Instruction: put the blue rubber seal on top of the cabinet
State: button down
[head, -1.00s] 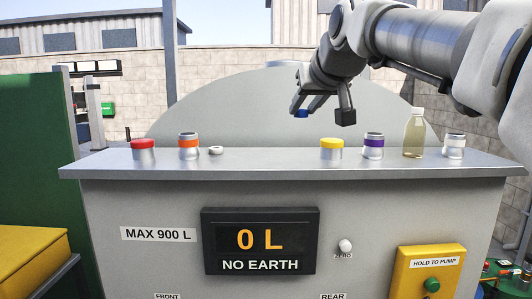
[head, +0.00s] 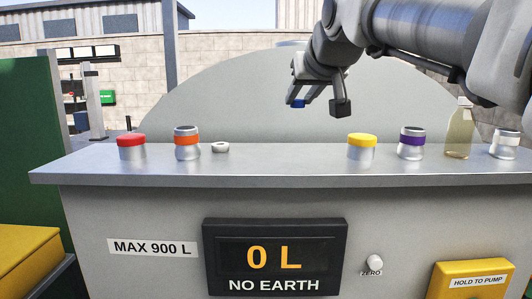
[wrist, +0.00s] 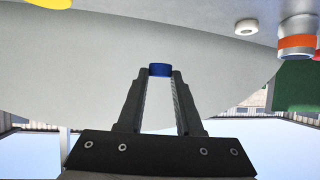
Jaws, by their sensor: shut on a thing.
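The blue rubber seal (head: 298,103) is a small blue ring at the tip of my gripper (head: 320,106). In the wrist view the seal (wrist: 160,70) sits between the two dark fingertips of my gripper (wrist: 160,75), which is shut on it. The cabinet (head: 290,165) is grey with a flat top. My gripper holds the seal in the air above the cabinet top, between the white ring and the yellow-capped piece, apart from the surface.
On the cabinet top stand red-capped (head: 131,150), orange-banded (head: 187,145), yellow-capped (head: 361,150) and purple-banded (head: 411,145) metal pieces, a white ring (head: 220,147), a bottle (head: 459,130) and a white-banded piece (head: 505,145). The stretch between the white ring and yellow cap is clear.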

jog(key=b, duration=0.1)
send_over(256, 165)
notch_tip(256, 165, down, 6)
jog(key=shift+s+r, duration=0.1)
jog(key=shift+r, duration=0.05)
jog(key=shift+f, duration=0.25)
jog(key=shift+f+b, duration=0.4)
jog(key=shift+f, duration=1.35)
jog(key=shift+f, duration=0.25)
jog(key=c, duration=0.6)
grip_release()
jog(key=shift+r, duration=0.1)
